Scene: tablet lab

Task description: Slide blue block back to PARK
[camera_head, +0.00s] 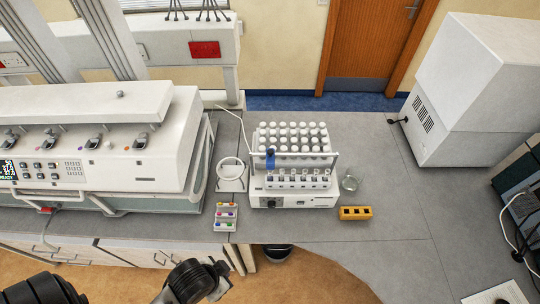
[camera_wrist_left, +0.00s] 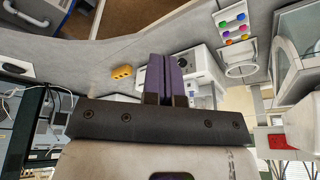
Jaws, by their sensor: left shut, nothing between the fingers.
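The blue block (camera_head: 270,159) sits near the left end of the rail across the front of a white tube-rack device (camera_head: 290,201). No PARK marking is readable at this size. In the left wrist view my left gripper (camera_wrist_left: 166,60) shows two purple-grey fingers pressed together, with nothing between them. The device is partly visible behind the fingers, and I cannot make out the blue block there. Parts of my arm show at the bottom left of the head view, well short of the device, with no fingertips visible. My right gripper is not in view.
Capped tubes (camera_head: 292,130) fill the rack behind the rail. A yellow holder (camera_head: 355,213) and a glass flask (camera_head: 349,183) stand to the right. A tray of coloured pieces (camera_head: 225,217) and a white ring stand (camera_head: 231,176) are left.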

